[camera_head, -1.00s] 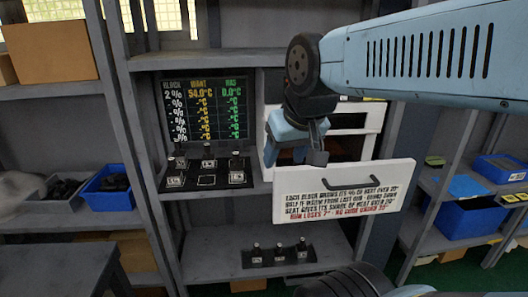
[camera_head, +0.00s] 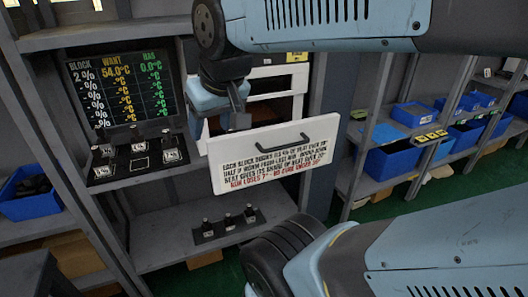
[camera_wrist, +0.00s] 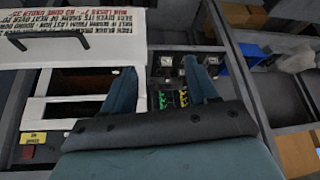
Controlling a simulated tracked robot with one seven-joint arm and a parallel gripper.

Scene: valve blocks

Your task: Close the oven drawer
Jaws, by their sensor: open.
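The oven drawer (camera_head: 275,153) is pulled out of the white oven (camera_head: 290,78). Its white front carries printed text and a dark bar handle (camera_head: 284,143). In the wrist view the drawer front (camera_wrist: 105,22) shows upside down at the upper left. My gripper (camera_head: 222,114) hangs at the drawer's left end, in front of the oven opening, and partly hides both. In the wrist view my gripper (camera_wrist: 160,68) has its two fingers spread with nothing between them. I cannot tell whether a finger touches the drawer.
A display board (camera_head: 128,88) stands left of the oven, with several small valve blocks (camera_head: 137,142) on the shelf below it. More blocks (camera_head: 229,222) sit on the lower shelf under the drawer. Blue bins (camera_head: 395,157) fill the shelves at right.

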